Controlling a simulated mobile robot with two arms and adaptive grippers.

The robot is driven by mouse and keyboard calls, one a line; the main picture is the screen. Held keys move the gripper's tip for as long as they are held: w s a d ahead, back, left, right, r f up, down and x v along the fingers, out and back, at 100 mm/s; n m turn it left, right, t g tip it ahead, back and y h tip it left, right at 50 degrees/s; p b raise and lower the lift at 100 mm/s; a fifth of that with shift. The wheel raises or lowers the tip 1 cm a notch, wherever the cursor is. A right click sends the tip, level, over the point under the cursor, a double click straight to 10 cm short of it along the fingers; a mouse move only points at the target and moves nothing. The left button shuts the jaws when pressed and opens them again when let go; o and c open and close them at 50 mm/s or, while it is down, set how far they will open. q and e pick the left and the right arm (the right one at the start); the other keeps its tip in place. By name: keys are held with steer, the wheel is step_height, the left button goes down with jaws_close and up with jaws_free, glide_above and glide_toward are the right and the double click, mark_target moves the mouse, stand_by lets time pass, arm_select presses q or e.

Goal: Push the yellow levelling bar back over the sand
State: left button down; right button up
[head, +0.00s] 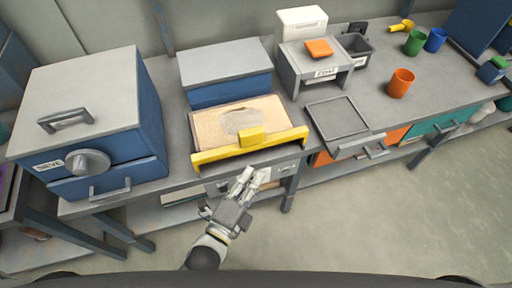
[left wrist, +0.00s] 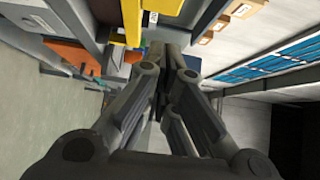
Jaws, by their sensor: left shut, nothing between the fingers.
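The yellow levelling bar (head: 220,151) lies across the front edge of the sand tray, with a raised yellow block handle (head: 251,138) at its middle. The tan sand (head: 212,127) fills the tray behind the bar and has a greyish patch (head: 243,121) near its centre. My left gripper (head: 249,178) is shut and empty, in front of the bar and apart from it in the head view. In the left wrist view the shut fingers (left wrist: 166,62) point toward a yellow part at the top. My right gripper is not in view.
A blue box with a grey lid (head: 225,68) stands directly behind the sand. The blue sieve machine (head: 90,115) stands to the left. A grey flat tray (head: 337,118) and a grey stand (head: 313,72) are to the right, with an orange cup (head: 400,82) beyond.

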mark_target(251, 140)
arm_select(q)
steer(key=w+d+p, duration=0.1)
steer(key=w+p, duration=0.1)
steer(key=w, duration=0.6)
steer(key=shift+w+a, duration=0.1)
